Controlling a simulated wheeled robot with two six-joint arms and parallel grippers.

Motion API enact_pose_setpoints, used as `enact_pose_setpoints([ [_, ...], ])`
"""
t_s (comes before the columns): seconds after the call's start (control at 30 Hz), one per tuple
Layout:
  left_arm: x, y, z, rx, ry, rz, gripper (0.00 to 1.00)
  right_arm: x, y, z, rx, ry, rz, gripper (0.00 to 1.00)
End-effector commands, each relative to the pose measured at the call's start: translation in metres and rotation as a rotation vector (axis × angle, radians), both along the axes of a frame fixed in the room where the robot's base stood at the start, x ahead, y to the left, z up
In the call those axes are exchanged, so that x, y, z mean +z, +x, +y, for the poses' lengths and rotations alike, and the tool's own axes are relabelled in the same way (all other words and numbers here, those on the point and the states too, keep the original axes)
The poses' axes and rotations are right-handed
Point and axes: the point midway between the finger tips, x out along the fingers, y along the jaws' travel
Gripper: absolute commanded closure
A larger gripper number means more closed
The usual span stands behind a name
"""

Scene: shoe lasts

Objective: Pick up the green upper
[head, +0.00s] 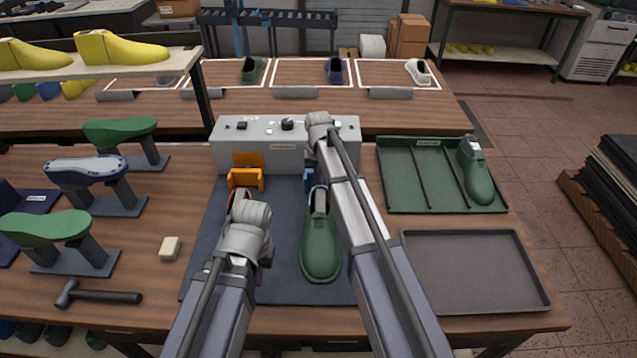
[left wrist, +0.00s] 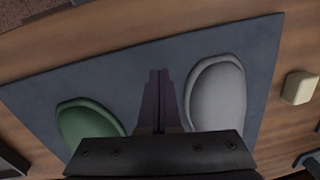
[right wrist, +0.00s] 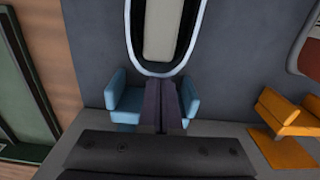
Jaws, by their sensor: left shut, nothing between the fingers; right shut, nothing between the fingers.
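A green upper (head: 252,70) with a dark opening stands in a white-outlined space on the back table. A green shoe form (head: 321,248) lies on the dark mat; its toe also shows in the left wrist view (left wrist: 85,122). A pale grey one (left wrist: 215,95) lies beside it, mostly hidden in the head view by my left arm. My left gripper (left wrist: 158,78) is shut and empty above the mat between these two toes. My right gripper (right wrist: 165,88) is shut and empty, between the blue clamp's jaws (right wrist: 124,97), close to a white-rimmed opening (right wrist: 170,35). Both fingertips are hidden in the head view.
A blue upper (head: 336,70) and a white upper (head: 419,72) share the back table. A grey control box (head: 262,130) and an orange clamp (head: 245,180) stand behind the mat. A green tray (head: 400,190) holds another green form (head: 478,175); a grey tray (head: 475,270) is empty.

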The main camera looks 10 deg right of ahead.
Motion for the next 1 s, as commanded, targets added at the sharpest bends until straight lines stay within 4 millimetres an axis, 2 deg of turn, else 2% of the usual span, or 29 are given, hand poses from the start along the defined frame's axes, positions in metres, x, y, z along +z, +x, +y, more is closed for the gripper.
enact_pose_setpoints([
  [0.03,0.000,0.000,0.000,0.000,0.000,0.000,1.00,0.000,-0.010,0.001,0.001,0.000,0.000,1.00],
  [0.1,0.000,0.000,0.000,0.000,0.000,0.000,1.00,0.000,-0.017,0.002,0.001,0.000,0.000,1.00],
  [0.57,0.004,0.000,0.000,0.000,0.000,0.000,1.00,0.004,-0.015,0.002,0.000,0.000,0.002,1.00],
  [0.77,0.021,0.000,0.000,0.000,0.000,0.000,1.00,0.021,-0.015,0.001,0.000,0.000,0.002,1.00],
  [1.0,0.055,0.000,0.000,0.000,0.000,0.000,1.00,0.055,-0.016,-0.001,0.000,0.000,0.003,1.00],
])
